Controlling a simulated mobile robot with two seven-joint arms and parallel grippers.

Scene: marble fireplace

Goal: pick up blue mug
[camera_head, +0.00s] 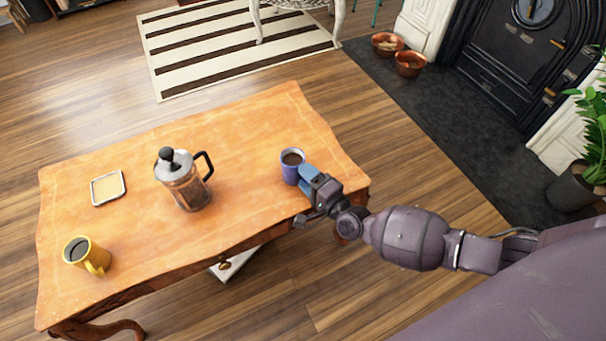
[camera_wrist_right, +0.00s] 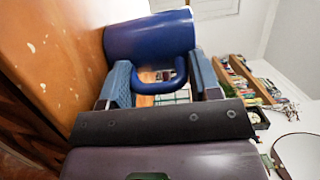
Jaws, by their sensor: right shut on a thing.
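The blue mug (camera_head: 290,166) stands upright near the right end of the wooden table (camera_head: 255,125), with dark liquid in it. My right gripper (camera_head: 306,173) reaches it from the right and is shut on its handle side. In the right wrist view the blue mug (camera_wrist_right: 150,40) is straight ahead, and its handle lies between the blue finger pads of my right gripper (camera_wrist_right: 163,85). The mug appears to rest on the tabletop. My left gripper is not in view.
A yellow mug (camera_head: 88,256) and a small square dish (camera_head: 108,188) are at the left. Copper bowls (camera_head: 409,64) and a potted plant (camera_head: 582,180) stand by the fireplace. The tabletop between the press and blue mug is clear.

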